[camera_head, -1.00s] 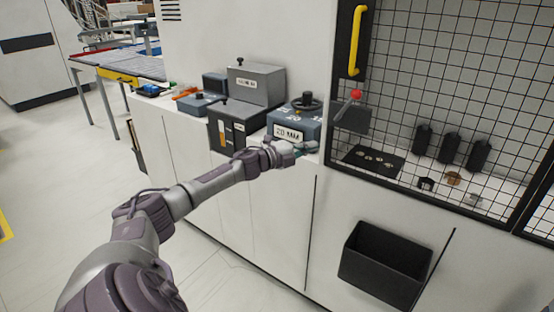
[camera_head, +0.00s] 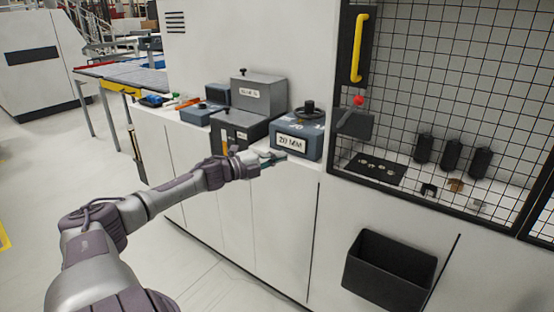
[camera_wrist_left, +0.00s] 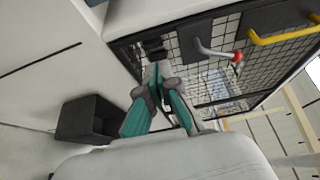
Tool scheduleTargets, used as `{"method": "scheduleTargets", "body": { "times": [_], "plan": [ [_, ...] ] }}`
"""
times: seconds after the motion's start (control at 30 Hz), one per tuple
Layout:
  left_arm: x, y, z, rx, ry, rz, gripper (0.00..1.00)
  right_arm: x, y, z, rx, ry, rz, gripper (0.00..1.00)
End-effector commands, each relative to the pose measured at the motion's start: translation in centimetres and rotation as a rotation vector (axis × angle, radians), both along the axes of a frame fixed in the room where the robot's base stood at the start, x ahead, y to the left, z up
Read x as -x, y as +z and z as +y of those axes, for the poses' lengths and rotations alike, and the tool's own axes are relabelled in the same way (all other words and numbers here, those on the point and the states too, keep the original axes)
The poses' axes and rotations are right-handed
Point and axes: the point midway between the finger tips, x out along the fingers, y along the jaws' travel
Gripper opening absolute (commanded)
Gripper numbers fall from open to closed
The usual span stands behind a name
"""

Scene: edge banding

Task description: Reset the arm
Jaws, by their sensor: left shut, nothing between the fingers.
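My left arm comes in from the left in the head view. Its gripper (camera_head: 282,158) is just in front of the machine's ledge, near the blue-grey box (camera_head: 297,139) labelled "20 MM" with a black knob on top. In the left wrist view the gripper (camera_wrist_left: 157,76) has teal and grey fingers that meet at the tips, with nothing between them. My right gripper is in neither view.
A mesh door (camera_head: 455,75) with a yellow handle (camera_head: 357,45) is at right. A black bin (camera_head: 390,268) hangs below it. Open floor lies at left.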

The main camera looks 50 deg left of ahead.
Motion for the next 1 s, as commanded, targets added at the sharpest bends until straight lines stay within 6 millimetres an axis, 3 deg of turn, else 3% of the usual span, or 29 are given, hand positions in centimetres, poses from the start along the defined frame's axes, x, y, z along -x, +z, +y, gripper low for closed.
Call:
{"method": "scheduleTargets", "body": {
  "times": [0.37,0.47,0.57,0.73,0.87,1.0],
  "plan": [
    [0.4,-0.1,0.2,0.003,0.001,0.001,0.0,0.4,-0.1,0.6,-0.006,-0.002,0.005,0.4],
    [0.6,-1.8,0.8,0.031,0.028,0.019,0.0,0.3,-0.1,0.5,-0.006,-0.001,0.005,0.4],
    [1.4,-6.1,2.1,0.102,0.098,0.066,0.0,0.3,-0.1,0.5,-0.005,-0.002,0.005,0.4],
    [4.6,-18.0,3.9,0.285,0.279,0.204,0.0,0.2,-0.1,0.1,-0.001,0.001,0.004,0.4],
    [8.2,-27.4,3.4,0.415,0.415,0.322,0.0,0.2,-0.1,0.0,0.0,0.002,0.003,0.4],
    [13.0,-36.9,1.3,0.539,0.549,0.458,0.0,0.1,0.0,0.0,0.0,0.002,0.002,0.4]
  ]
}}
